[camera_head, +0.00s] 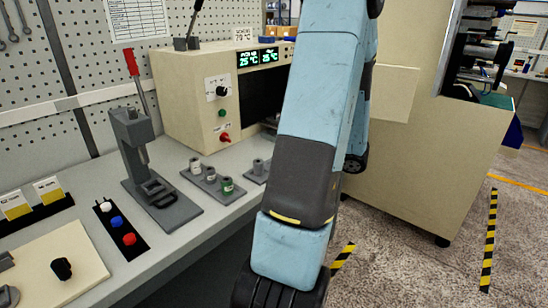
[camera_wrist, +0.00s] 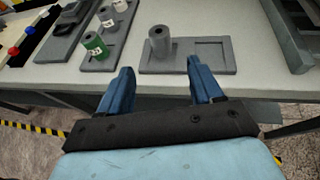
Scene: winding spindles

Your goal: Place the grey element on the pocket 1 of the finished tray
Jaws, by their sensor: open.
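The grey element (camera_wrist: 160,42), a hollow cylinder, stands upright at the left pocket position of a flat grey tray (camera_wrist: 182,69) in the wrist view. The tray's right square pocket (camera_wrist: 213,51) is empty. The element (camera_head: 258,167) and tray (camera_head: 251,178) also show in the head view, partly hidden behind my arm. My gripper (camera_wrist: 159,69) is open and empty, its two blue fingers apart. In the wrist view the fingertips are just in front of the tray's near edge, with the element between their lines and not touched. The head view does not show the fingers.
Left of the tray is a holder (camera_head: 208,184) with several cylinders, including a green one (camera_head: 227,186). A lever press (camera_head: 145,165) stands beyond it. A beige machine (camera_head: 218,95) with green displays stands behind. The bench's front edge is near my gripper.

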